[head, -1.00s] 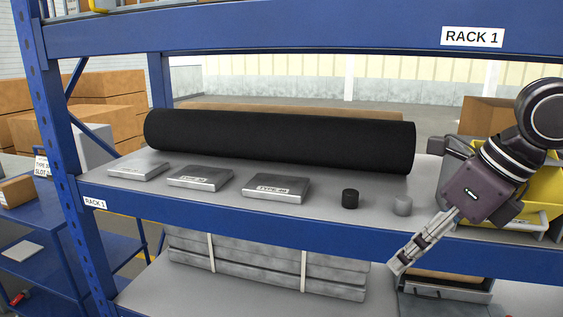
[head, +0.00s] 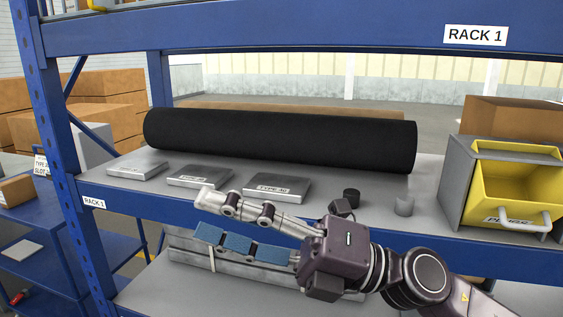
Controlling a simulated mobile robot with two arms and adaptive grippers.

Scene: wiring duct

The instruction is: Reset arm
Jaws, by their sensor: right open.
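My right gripper (head: 203,217) is in front of the shelf edge in the head view, pointing left. Its two fingers are spread apart with nothing between them. One finger overlaps the front of the shelf in the picture, and the blue-padded finger is lower. My right arm comes in from the lower right. My left gripper is out of view.
On the rack shelf (head: 432,180) lie a long black roll (head: 280,138) and three flat grey plates, one a labelled plate (head: 277,187). Bundled grey ducts (head: 190,253) lie below.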

